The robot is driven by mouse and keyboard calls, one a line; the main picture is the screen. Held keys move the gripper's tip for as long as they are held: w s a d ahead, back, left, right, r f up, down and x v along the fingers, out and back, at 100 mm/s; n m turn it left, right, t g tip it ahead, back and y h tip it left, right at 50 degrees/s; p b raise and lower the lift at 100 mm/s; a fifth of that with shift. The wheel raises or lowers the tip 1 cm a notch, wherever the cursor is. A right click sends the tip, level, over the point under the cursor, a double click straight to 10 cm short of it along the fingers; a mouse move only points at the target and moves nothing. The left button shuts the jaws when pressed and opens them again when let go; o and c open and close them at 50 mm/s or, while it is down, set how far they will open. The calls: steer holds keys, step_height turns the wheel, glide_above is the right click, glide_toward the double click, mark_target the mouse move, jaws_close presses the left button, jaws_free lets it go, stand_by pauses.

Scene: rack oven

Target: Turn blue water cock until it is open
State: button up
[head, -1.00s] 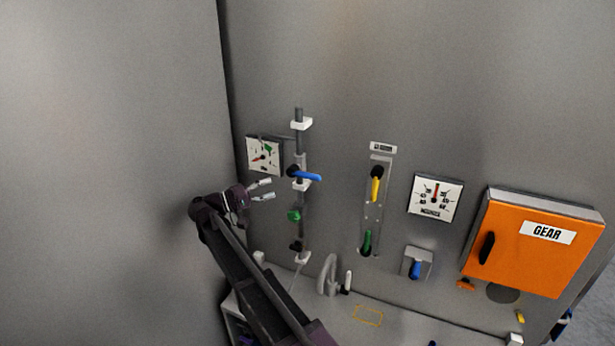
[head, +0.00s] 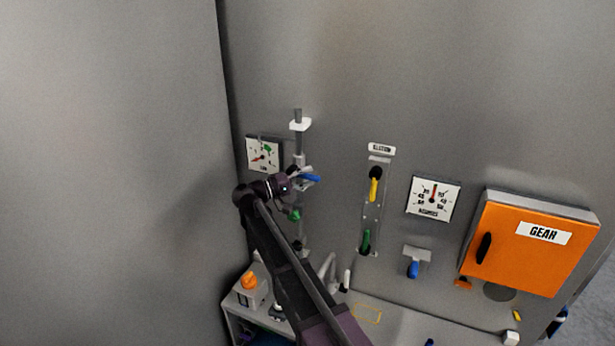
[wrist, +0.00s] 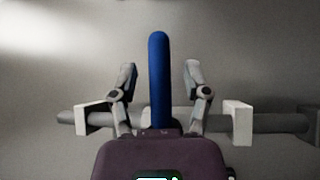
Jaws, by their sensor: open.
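The blue water cock (head: 312,179) is a lever on the upright grey pipe at the left of the wall. In the head view it points right, partly hidden by my gripper (head: 304,172). In the wrist view the blue handle (wrist: 158,75) stands between my two fingers, and my gripper (wrist: 160,83) is open around it. A gap shows between the handle and each finger. The pipe (wrist: 275,122) crosses behind, held by white brackets (wrist: 239,123).
A dial gauge (head: 262,153) is left of the pipe, and a green knob (head: 294,215) is below the blue cock. Yellow (head: 374,188) and green (head: 366,240) levers are to the right. An orange GEAR box (head: 530,245) stands out farther right.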

steer(key=shift+w+d, duration=0.1)
steer(key=shift+d, duration=0.05)
jaws_close()
